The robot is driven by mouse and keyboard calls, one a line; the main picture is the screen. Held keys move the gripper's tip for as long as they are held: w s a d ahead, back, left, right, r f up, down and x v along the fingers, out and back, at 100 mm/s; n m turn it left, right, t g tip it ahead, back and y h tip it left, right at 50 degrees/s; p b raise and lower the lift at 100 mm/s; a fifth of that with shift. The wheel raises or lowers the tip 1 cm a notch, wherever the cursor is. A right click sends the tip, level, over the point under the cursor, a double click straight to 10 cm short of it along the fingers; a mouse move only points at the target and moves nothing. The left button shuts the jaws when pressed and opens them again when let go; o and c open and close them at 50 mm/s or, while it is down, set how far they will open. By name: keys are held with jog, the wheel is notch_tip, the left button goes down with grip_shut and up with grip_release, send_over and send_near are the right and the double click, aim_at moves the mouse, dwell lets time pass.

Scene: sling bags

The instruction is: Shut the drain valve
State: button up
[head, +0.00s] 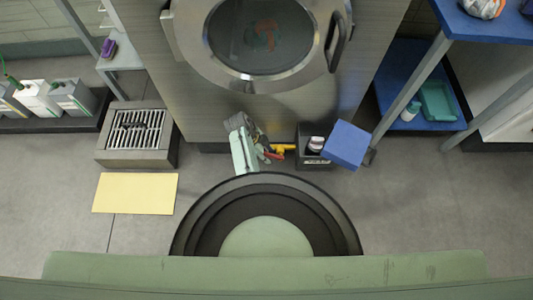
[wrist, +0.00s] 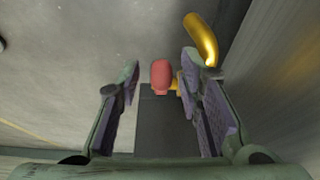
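The drain valve shows in the head view as a yellow pipe (head: 284,148) low at the front of the steel machine, with a red part near my gripper (head: 264,154). In the wrist view the yellow pipe (wrist: 203,40) curves at the upper right, and the red handle (wrist: 161,75) joins a yellow stem. My gripper (wrist: 158,70) is open, with one finger on each side of the red handle in the picture. I cannot tell whether either finger touches it. My gripper partly hides the valve in the head view.
A black bin (head: 316,160) holding a whitish item and a tilted blue box (head: 346,145) stand right of the valve. A floor grate (head: 140,155) and a yellow mat (head: 135,193) lie left. The machine (head: 200,100) rises behind. Floor at far right is clear.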

jog(key=shift+d+f, duration=0.1)
jog(key=shift+f, duration=0.05)
grip_shut()
dwell(0.4)
dwell(0.5)
